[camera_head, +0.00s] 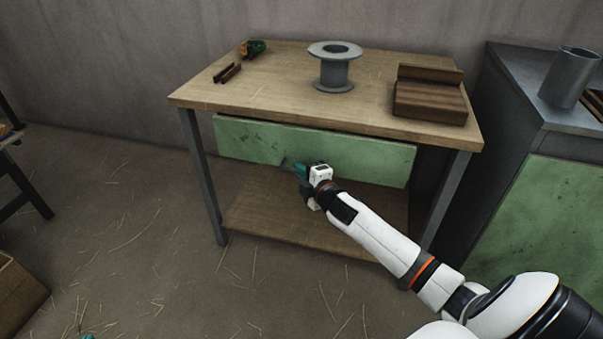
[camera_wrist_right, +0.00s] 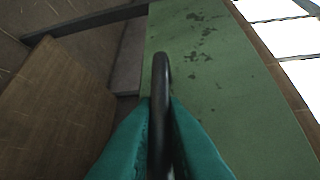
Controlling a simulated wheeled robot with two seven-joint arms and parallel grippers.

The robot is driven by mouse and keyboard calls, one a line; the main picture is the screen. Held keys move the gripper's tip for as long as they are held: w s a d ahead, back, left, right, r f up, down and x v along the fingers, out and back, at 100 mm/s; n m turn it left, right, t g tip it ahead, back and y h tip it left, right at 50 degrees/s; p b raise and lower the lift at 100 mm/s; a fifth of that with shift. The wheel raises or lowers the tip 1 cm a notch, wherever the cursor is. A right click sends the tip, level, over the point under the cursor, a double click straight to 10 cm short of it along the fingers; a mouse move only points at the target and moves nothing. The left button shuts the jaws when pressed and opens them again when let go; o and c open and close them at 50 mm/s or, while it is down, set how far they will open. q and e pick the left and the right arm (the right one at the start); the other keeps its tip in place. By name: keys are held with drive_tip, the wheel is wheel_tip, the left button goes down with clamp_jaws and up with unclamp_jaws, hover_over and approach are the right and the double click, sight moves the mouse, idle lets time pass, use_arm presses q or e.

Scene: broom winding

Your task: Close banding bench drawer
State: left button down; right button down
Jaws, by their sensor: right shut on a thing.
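The banding bench (camera_head: 190,95) has a wooden top and a worn green drawer front (camera_head: 250,140) below it. A narrow dark gap shows above the drawer front; how far the drawer stands out is hard to tell. My right gripper (camera_head: 297,168) is at the middle of the drawer front. In the right wrist view its teal fingers (camera_wrist_right: 160,125) are shut on a black drawer handle (camera_wrist_right: 161,75), with the green front (camera_wrist_right: 225,70) beside them. Only a teal tip of my left gripper (camera_head: 88,337) shows at the bottom edge.
On the bench top stand a grey spool (camera_head: 334,70), a brown wooden block (camera_head: 430,98), dark strips (camera_head: 228,73) and a green-and-orange item (camera_head: 252,48). A lower shelf (camera_head: 270,215) lies under the drawer. A grey-topped cabinet (camera_head: 530,100) with a metal jug (camera_head: 570,78) stands right.

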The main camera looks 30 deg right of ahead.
sight(305, 163)
drive_tip(key=w+d, duration=0.2)
drive_tip(key=shift+d, duration=0.35)
use_arm(q)
drive_tip(key=shift+s+a+f+g, duration=0.15)
drive_tip(key=shift+s+f+g, duration=0.1)
drive_tip(key=shift+f+g, duration=0.25)
use_arm(e)
drive_tip(key=shift+r, duration=0.1)
drive_tip(key=c, duration=1.5)
unclamp_jaws()
drive_tip(key=shift+w, duration=0.15)
use_arm(q)
drive_tip(key=shift+w+f, duration=0.1)
